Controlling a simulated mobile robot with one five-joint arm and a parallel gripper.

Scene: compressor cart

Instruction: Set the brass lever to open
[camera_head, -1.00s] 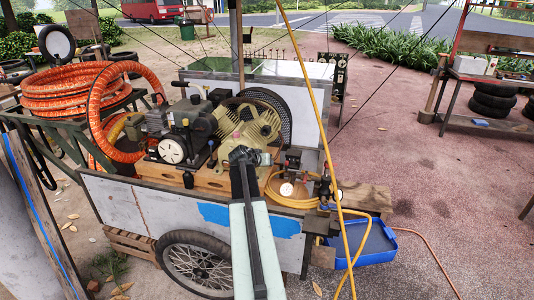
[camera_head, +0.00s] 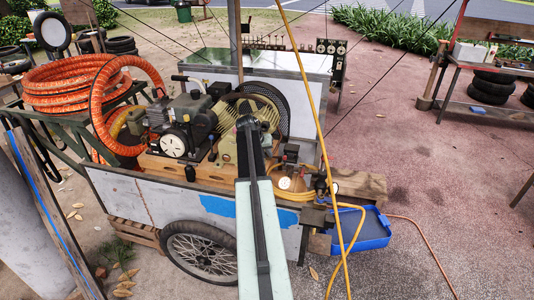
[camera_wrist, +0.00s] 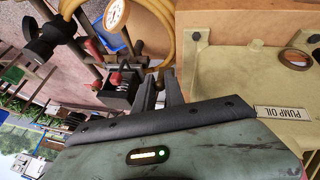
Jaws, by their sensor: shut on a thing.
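In the wrist view, my gripper (camera_wrist: 161,88) has its two dark fingers close together beside a black fitting (camera_wrist: 118,88) with red knobs. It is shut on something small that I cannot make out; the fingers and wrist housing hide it. I cannot clearly pick out the brass lever in either view. In the head view, my pale green arm reaches over the cart (camera_head: 150,205), and its dark end covers the gripper. The black fitting also shows there (camera_head: 290,160), right of the arm's end.
A compressor (camera_head: 185,130) with a flywheel is left of the arm's end. A round gauge (camera_wrist: 117,15), yellow hose (camera_head: 345,240) and pipe fittings (camera_head: 322,185) crowd the cart's right end. A blue tray (camera_head: 365,230) is at lower right. A "PUMP OIL" label (camera_wrist: 280,113) is beside the gripper.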

